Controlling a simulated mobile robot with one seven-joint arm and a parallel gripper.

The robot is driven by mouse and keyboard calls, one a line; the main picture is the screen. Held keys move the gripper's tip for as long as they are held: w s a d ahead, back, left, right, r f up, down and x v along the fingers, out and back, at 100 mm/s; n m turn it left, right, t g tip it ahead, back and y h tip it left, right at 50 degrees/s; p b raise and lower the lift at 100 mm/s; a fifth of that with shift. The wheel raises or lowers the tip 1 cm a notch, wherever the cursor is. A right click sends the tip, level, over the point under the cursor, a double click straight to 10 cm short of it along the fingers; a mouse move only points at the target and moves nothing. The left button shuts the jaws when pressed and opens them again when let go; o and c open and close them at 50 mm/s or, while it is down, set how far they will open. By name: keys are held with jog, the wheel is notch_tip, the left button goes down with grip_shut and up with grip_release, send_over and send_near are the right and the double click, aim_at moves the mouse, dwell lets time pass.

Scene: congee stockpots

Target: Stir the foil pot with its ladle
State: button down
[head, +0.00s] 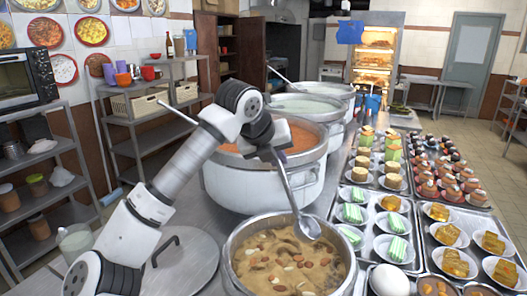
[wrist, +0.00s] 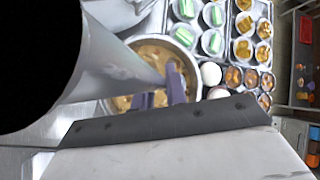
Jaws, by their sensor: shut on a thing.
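The foil pot (head: 238,262) is the nearest pot, with a shiny silver wall and rim. It holds a brown, thick stew (head: 282,260) with nuts on top. My gripper (head: 269,152) is shut on the ladle (head: 284,181), above and behind this pot.
A large pot of orange soup (head: 226,180) stands just behind, with paler pots (head: 303,107) beyond. A round metal lid (head: 185,264) lies left of the foil pot. Trays (head: 420,240) of small plated foods fill the counter to the right, close to the pot.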

notch_tip(320, 180, down, 15)
jog(key=b, duration=1)
jog(key=shift+f, duration=0.2)
jog(key=shift+w, duration=0.1)
